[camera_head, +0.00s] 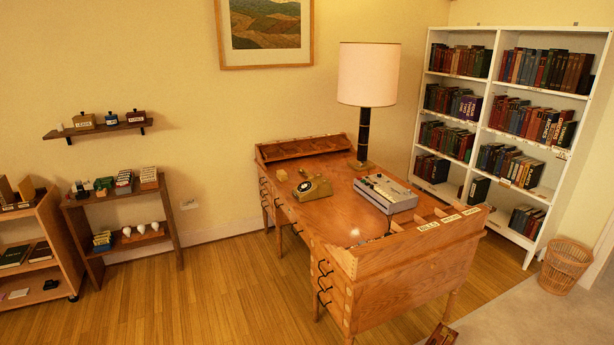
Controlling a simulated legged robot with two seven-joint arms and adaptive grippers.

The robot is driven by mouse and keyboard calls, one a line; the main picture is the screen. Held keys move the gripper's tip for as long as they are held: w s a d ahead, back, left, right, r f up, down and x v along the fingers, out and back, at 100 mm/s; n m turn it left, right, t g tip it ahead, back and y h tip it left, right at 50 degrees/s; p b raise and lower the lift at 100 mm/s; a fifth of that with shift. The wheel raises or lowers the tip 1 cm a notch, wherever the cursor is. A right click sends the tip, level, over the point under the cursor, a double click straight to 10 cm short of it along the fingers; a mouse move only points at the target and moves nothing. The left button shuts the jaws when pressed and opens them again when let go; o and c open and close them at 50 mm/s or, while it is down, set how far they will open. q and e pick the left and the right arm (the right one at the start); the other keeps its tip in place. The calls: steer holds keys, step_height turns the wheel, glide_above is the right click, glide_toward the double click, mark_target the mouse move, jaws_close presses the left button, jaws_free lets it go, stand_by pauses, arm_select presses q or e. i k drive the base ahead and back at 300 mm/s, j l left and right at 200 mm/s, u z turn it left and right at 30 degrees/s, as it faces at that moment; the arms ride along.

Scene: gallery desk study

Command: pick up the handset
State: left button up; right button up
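A small olive-brass telephone (313,189) sits on the left part of the wooden desk (345,215). A dark piece, which looks like its handset (304,186), lies at the telephone's left side; at this size I cannot tell whether it rests on the cradle or beside it. Neither of my grippers shows in the head view, and nothing of my arms is visible near the desk.
A grey device (386,192) and a lamp (368,75) stand right of the telephone. Raised organizers edge the desk (420,240). Bookshelves (478,100), a wicker basket (565,265) and low shelves (120,205) stand around. Wooden floor (235,300) is open at the front left.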

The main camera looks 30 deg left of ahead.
mark_target(301, 170)
steer(key=i+j, duration=0.15)
steer(key=j, duration=0.2)
steer(key=i+j+z, duration=0.1)
steer(key=j, duration=0.25)
steer(key=i+j, duration=0.25)
steer(key=j, duration=0.15)
steer(key=i+j+z, duration=0.1)
steer(key=j, duration=0.25)
steer(key=i+j, duration=0.2)
steer(key=j, duration=0.15)
steer(key=i+j+z, duration=0.15)
steer(key=j, duration=0.25)
steer(key=i+j+z, duration=0.1)
steer(key=j, duration=0.5)
steer(key=i+j+z, duration=0.15)
steer(key=j, duration=0.45)
steer(key=i+j+z, duration=0.1)
steer(key=i+j, duration=0.15)
steer(key=j, duration=0.35)
steer(key=i+j+z, duration=0.15)
steer(key=j, duration=0.5)
steer(key=j+z, duration=0.1)
steer(key=j, duration=0.5)
